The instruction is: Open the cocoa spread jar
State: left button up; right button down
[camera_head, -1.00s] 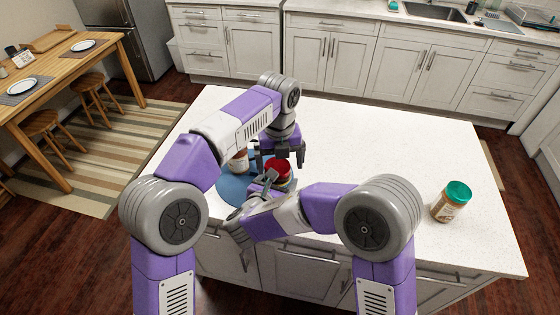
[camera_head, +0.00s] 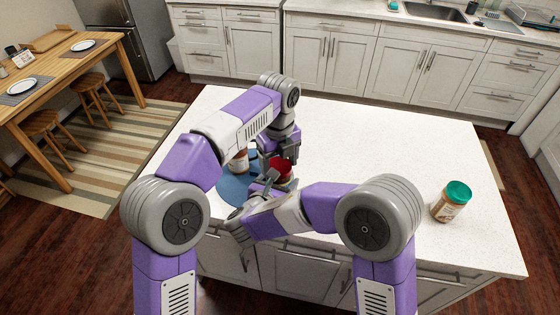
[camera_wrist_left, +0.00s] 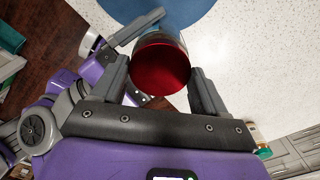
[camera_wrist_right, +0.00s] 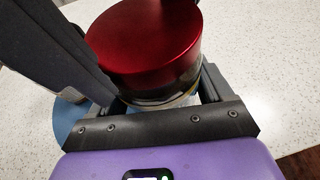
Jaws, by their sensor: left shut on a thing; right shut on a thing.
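The jar with a red lid, taken as the cocoa spread jar (camera_wrist_right: 160,92), is held between both my grippers over the blue round mat (camera_head: 232,190). Its label cannot be read. The red lid (camera_head: 284,165) is still on top of the jar; it also shows in the left wrist view (camera_wrist_left: 160,66) and the right wrist view (camera_wrist_right: 145,38). My left gripper (camera_head: 278,158) comes down from above with its fingers on either side of the lid. My right gripper (camera_wrist_right: 162,88) is shut around the body from the side, below the lid.
A second jar (camera_head: 239,162) stands on the mat just left of the held one, partly hidden by my left arm. A jar with a teal lid (camera_head: 452,203) stands at the counter's right. The white countertop (camera_head: 390,140) between is clear.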

pick_arm(q)
jog(key=n, duration=0.3)
jog(key=d+n, duration=0.1)
jog(key=n, duration=0.2)
jog(key=shift+r, duration=0.1)
jog(key=n, duration=0.5)
jog(key=shift+w+a+n, duration=0.1)
jog(key=shift+w+n, duration=0.05)
jog(key=shift+n, duration=0.25)
jog(key=n, duration=0.5)
jog(key=shift+w+a+r+n, duration=0.1)
jog(key=shift+n, duration=0.2)
jog(key=n, duration=0.5)
jog(key=shift+a+n, duration=0.2)
jog(key=shift+n, duration=0.2)
jog(key=n, duration=0.3)
jog(key=shift+a+n, duration=0.1)
jog(key=shift+n, duration=0.3)
jog(key=n, duration=0.5)
jog(key=shift+a+n, duration=0.1)
jog(key=shift+n, duration=0.2)
jog(key=n, duration=0.5)
jog(key=shift+n, duration=0.4)
jog(key=n, duration=0.5)
jog(key=shift+s, duration=0.3)
jog(key=shift+r, duration=0.3)
